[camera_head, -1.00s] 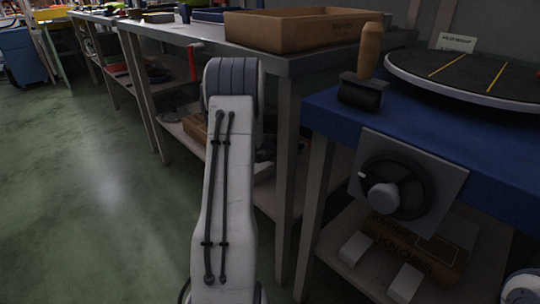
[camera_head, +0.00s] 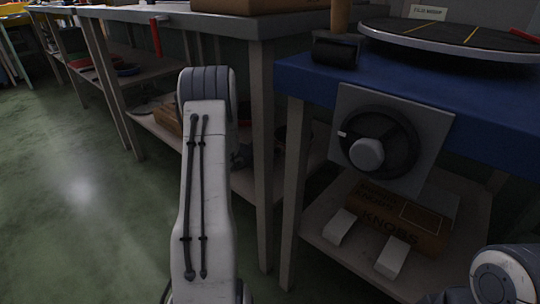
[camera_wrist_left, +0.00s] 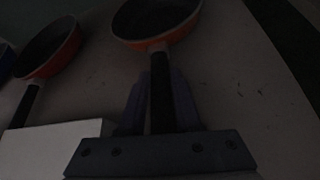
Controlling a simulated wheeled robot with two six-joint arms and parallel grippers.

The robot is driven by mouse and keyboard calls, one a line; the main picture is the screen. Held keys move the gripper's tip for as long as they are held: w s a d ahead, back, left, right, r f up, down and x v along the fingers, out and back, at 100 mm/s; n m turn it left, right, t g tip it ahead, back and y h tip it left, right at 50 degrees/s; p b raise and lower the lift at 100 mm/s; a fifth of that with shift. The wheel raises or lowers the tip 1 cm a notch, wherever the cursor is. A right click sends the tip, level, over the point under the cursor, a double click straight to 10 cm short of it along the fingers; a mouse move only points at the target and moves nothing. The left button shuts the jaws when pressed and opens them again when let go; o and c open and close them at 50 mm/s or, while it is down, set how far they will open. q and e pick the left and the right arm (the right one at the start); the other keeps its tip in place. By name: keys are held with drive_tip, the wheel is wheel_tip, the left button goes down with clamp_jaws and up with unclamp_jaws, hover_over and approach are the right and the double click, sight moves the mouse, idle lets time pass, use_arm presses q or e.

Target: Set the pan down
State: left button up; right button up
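In the left wrist view, an orange pan (camera_wrist_left: 157,20) with a dark inside is at the top centre. Its dark handle (camera_wrist_left: 161,92) runs down between the fingers of my left gripper (camera_wrist_left: 161,85). The fingers lie close along both sides of the handle and look shut on it. The view is dark, and whether the pan touches the pale surface below is unclear. In the head view my left arm reaches in toward the shelf under the grey bench, and its gripper is hidden. My right gripper is out of view; only part of that arm shows at the lower right.
A second orange pan (camera_wrist_left: 48,48) lies at the left, near a pale block (camera_wrist_left: 55,145). The head view shows the grey bench (camera_head: 200,22), a blue table (camera_head: 450,105) with a round dark disc (camera_head: 450,38), a knob panel (camera_head: 390,140), and a knobs box (camera_head: 400,215) below.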

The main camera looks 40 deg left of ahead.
use_arm(q)
drive_tip(key=o, duration=0.4)
drive_tip(key=shift+r, duration=0.1)
drive_tip(key=shift+s+r+p, duration=0.15)
drive_tip(key=shift+r+p, duration=0.05)
drive_tip(key=shift+p, duration=0.2)
drive_tip(key=p+v, duration=0.4)
drive_tip(key=v, duration=0.6)
drive_tip(key=shift+s+r, duration=0.2)
drive_tip(key=shift+s, duration=0.15)
drive_tip(key=shift+s+r+p, duration=0.1)
drive_tip(key=shift+s+p, duration=0.2)
drive_tip(key=shift+s, duration=0.15)
drive_tip(key=shift+d, duration=0.1)
